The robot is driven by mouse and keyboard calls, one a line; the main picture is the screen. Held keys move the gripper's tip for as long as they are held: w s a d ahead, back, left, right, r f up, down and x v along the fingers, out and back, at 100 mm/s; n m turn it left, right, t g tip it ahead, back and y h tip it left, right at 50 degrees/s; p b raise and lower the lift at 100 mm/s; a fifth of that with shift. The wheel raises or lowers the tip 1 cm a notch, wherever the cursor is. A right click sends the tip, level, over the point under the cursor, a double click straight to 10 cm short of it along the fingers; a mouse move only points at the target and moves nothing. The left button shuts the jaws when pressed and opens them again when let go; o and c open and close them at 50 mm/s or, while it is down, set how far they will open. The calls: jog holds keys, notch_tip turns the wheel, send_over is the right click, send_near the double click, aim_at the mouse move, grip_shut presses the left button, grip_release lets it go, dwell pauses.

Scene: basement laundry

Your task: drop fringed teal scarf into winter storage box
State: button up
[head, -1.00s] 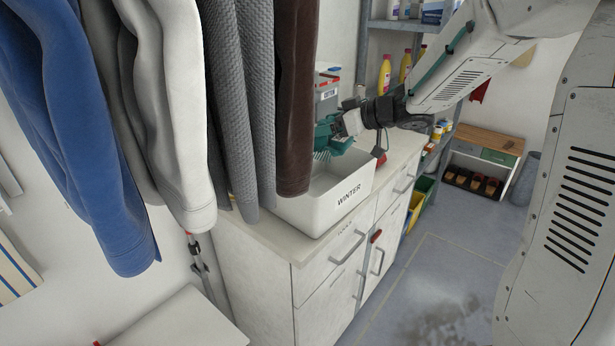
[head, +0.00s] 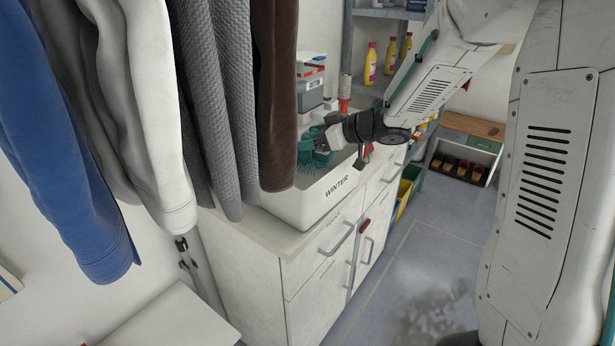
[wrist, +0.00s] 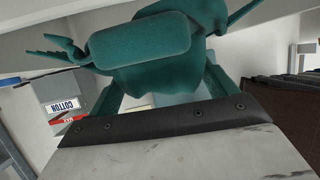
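The fringed teal scarf (head: 307,152) hangs bunched at my gripper (head: 322,142), its lower end and fringe inside the white winter storage box (head: 332,199). The box is marked WINTER and stands open on the cabinet top, partly hidden by hanging clothes. In the wrist view, the scarf (wrist: 140,42) fills the space at the ends of the teal fingers of my gripper (wrist: 160,75). The fingers appear shut on it, with their tips hidden by cloth. Whether the scarf touches the box floor cannot be told.
A row of hanging garments, including a brown one (head: 274,95) and a blue one (head: 60,150), crowds the left of the box. A grey COTTON container (head: 311,86) and a red-and-white bottle (head: 344,92) stand behind it. The floor (head: 420,270) at right is open.

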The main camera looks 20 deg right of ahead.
jog(key=shift+o, duration=1.4)
jog(key=v, duration=0.7)
jog(key=shift+s+d+r, duration=0.2)
jog(key=shift+s+d, duration=0.05)
jog(key=d+r+m+t+h, duration=0.3)
jog(key=d+r+h, duration=0.1)
jog(key=r+h, duration=0.15)
jog(key=s+d+r+m+g+h, duration=0.1)
jog(key=s+d+m+g+h, duration=0.1)
jog(key=s+d+m+h, duration=0.4)
jog(key=s+a+f+g, duration=0.1)
jog(key=s+a+g, duration=0.2)
jog(key=s, duration=0.6)
jog(key=s+a+f+g+y, duration=0.1)
jog(key=s+a+f+g, duration=0.1)
jog(key=s, duration=0.7)
jog(key=s+a+f+g+y, duration=0.1)
jog(key=s+a+g, duration=0.3)
jog(key=s, duration=0.5)
jog(key=shift+s+a+f, duration=0.3)
jog(key=shift+a+f, duration=0.1)
jog(key=shift+a, duration=0.7)
